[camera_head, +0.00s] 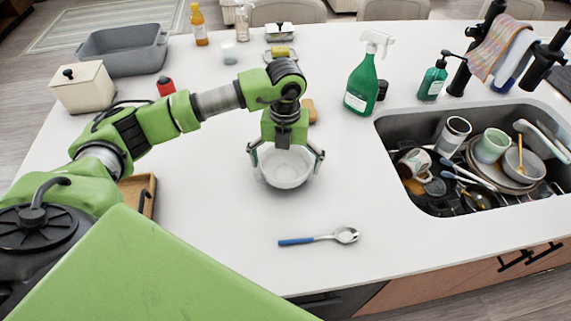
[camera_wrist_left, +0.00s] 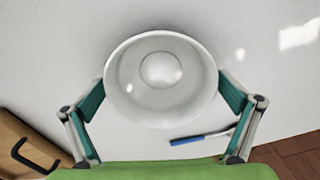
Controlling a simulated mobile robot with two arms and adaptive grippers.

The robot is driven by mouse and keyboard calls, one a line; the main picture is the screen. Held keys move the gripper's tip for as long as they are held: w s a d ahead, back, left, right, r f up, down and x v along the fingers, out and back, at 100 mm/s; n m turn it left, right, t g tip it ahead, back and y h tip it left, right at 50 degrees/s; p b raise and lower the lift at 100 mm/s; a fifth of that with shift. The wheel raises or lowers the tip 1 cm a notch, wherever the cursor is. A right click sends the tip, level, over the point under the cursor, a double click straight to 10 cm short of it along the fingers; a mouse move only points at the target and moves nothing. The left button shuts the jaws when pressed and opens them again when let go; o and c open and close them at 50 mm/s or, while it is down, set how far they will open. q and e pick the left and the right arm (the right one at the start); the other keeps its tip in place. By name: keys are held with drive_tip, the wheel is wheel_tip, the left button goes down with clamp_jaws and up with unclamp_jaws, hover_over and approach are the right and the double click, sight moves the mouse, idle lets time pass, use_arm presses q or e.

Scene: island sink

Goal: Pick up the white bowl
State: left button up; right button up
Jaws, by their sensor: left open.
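The white bowl (camera_head: 287,170) stands upright and empty on the white counter, left of the sink. My left gripper (camera_head: 286,160) is above it, pointing down, with its fingers spread to either side of the bowl. In the left wrist view the bowl (camera_wrist_left: 161,78) is centred, and the open fingers (camera_wrist_left: 161,104) flank its rim at left and right. They look very close to the rim; I cannot tell whether they touch it. My right gripper is not in view.
A blue-handled spoon (camera_head: 320,238) lies in front of the bowl. A green spray bottle (camera_head: 362,80) stands behind right. The sink (camera_head: 400,128) at right holds dishes. A wooden tray (camera_head: 150,196) lies left, partly behind my arm. The counter around the spoon is clear.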

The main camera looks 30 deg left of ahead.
use_arm(q)
drive_tip(key=c, duration=1.2)
